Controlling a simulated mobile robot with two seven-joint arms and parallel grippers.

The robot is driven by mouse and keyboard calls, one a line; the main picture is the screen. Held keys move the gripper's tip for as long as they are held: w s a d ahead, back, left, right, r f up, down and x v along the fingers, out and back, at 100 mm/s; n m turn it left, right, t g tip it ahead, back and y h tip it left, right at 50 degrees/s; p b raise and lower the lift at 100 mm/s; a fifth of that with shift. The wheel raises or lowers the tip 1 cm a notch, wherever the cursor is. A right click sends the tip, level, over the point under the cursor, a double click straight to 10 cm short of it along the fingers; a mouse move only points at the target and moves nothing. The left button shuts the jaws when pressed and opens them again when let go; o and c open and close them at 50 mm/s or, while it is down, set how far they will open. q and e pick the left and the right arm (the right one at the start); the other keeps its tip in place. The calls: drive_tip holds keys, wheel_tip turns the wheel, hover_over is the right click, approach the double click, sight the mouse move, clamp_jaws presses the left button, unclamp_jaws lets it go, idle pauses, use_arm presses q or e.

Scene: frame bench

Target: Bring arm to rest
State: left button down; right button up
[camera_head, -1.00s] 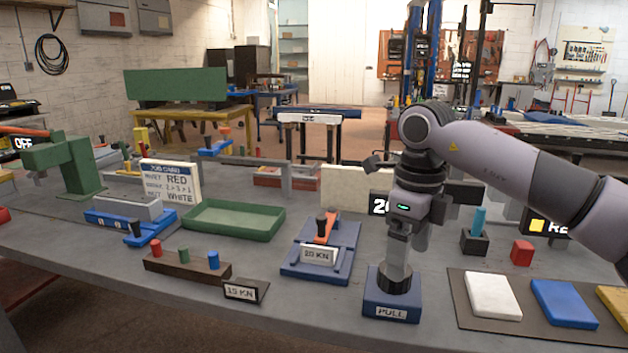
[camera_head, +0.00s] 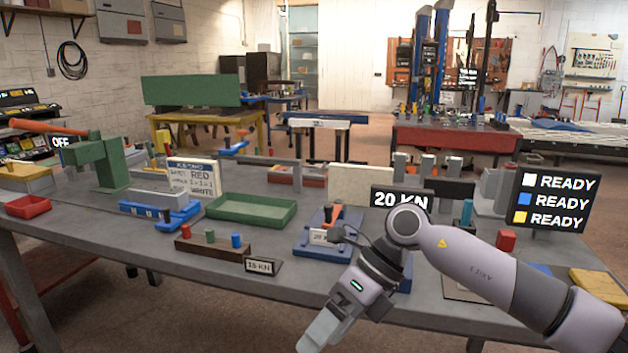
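My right arm comes in from the right. Its gripper (camera_head: 326,328) hangs in front of the bench's near edge, pointing down and left, apart from the bench top. Its pale fingers lie close together in this view, and I cannot tell whether they are shut. No object shows between them. My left arm and gripper are not in view.
The grey bench (camera_head: 120,235) carries a green tray (camera_head: 250,221), a dark peg block (camera_head: 207,250), a blue fixture (camera_head: 318,245) and a red block (camera_head: 506,240). A display (camera_head: 553,200) reads READY three times. My arm hides much of the front right.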

drive_tip(key=s+a+r+m+t+y+p, duration=0.25)
drive_tip(key=s+a+m+y, duration=0.4)
drive_tip(key=y, duration=0.65)
drive_tip(key=w+d+f+m+t+h, duration=0.1)
drive_tip(key=d+f+m+t+h, duration=0.4)
drive_tip(key=m, duration=0.5)
drive_tip(key=w+d+f+m+t+h+p, duration=0.1)
drive_tip(key=d+f+m+t+h, duration=0.2)
drive_tip(key=d+m+t, duration=0.5)
drive_tip(key=w+d+f+m+t+h, duration=0.15)
drive_tip(key=f+m+t+h, duration=0.3)
drive_tip(key=m, duration=0.75)
drive_tip(key=s+d+f+m+g+h+p, duration=0.1)
drive_tip(key=s+d+f+m+g+h, duration=0.4)
drive_tip(key=s+f, duration=0.9)
drive_tip(key=d+m+g, duration=0.1)
drive_tip(key=d+m, duration=0.2)
drive_tip(key=d, duration=0.2)
drive_tip(key=shift+s+d+h, duration=0.15)
drive_tip(key=shift+s+h, duration=0.2)
